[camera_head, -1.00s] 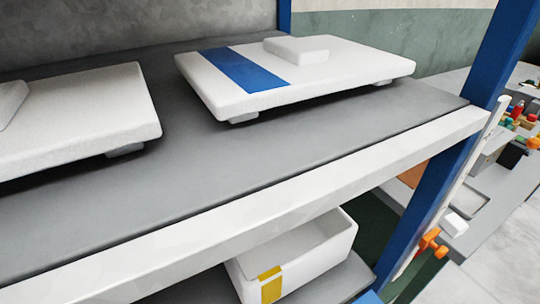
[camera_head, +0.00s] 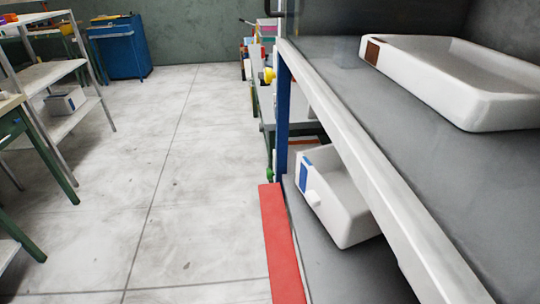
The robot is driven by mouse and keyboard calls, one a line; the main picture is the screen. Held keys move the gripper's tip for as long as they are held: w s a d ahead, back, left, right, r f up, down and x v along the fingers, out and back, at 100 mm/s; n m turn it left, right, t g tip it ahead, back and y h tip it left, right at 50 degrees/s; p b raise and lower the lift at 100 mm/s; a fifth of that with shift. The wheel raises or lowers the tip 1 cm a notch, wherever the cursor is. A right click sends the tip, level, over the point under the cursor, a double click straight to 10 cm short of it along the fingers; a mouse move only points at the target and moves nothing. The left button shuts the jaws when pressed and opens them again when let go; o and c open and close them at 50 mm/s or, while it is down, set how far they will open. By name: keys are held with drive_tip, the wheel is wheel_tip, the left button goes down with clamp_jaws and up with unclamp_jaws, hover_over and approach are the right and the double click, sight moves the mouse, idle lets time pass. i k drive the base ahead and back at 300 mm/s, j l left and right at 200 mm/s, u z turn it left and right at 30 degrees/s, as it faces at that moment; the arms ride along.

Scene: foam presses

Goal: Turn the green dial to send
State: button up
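No green dial can be made out for certain. A small green part (camera_head: 270,174) shows at the far end of the rack, low beside the blue post; it is too small to tell what it is. My gripper is not in view.
A shelf rack with a pale front rail (camera_head: 350,145) fills the right side. A white tray (camera_head: 490,122) lies on top and a white bin (camera_head: 350,232) below. A red strip (camera_head: 280,240) runs along its base. Open floor (camera_head: 190,170) lies left of it; a blue cabinet (camera_head: 120,48) stands far back.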

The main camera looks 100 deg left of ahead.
sight(269, 173)
drive_tip(key=u, duration=2.55)
